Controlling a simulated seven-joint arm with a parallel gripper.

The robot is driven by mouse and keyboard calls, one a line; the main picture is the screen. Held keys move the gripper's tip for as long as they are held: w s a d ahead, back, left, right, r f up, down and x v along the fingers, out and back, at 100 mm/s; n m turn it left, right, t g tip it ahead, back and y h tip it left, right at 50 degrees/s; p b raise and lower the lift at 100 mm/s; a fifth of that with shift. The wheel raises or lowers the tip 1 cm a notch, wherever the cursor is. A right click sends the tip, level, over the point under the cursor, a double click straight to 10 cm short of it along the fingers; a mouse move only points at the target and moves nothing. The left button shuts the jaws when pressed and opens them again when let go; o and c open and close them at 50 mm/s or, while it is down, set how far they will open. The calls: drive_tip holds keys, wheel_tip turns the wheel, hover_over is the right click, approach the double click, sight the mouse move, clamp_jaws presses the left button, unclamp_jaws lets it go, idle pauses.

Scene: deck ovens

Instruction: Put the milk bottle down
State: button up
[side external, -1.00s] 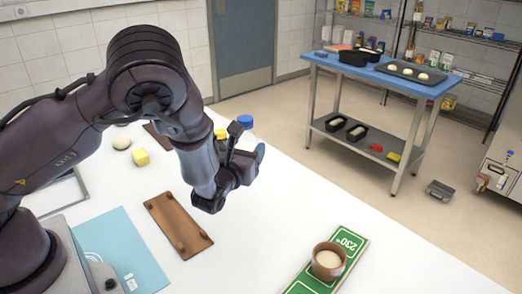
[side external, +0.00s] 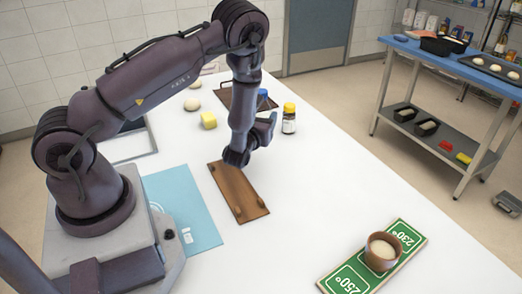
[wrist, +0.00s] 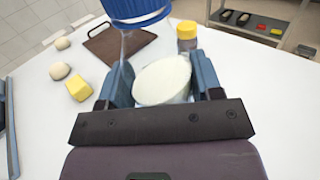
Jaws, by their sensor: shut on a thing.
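The milk bottle has a blue cap (side external: 263,93) and clear walls, and its white milk (wrist: 163,80) shows between the fingers in the wrist view. The cap also stands large at the top of the wrist view (wrist: 140,8). My gripper (wrist: 163,88) is shut around the bottle, one finger on each side. In the side external view my gripper (side external: 258,138) is low over the white table, by the far end of a brown board. My wrist hides much of the bottle there, and I cannot tell whether its base touches the table.
A yellow-capped bottle (side external: 289,118) stands close to the right. The brown board (side external: 239,193) is near my gripper. A yellow block (side external: 208,120), dough balls (side external: 192,103) and a dark tray (wrist: 118,44) lie beyond. A bowl (side external: 382,252) sits on a green sign (side external: 348,279). The table's middle right is clear.

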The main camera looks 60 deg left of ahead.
wheel_tip(320, 180, down, 7)
drive_tip(key=shift+r, duration=0.2)
idle(0.3)
drive_tip(key=o, duration=1)
drive_tip(key=shift+f, duration=0.15)
drive_tip(key=shift+o, duration=0.2)
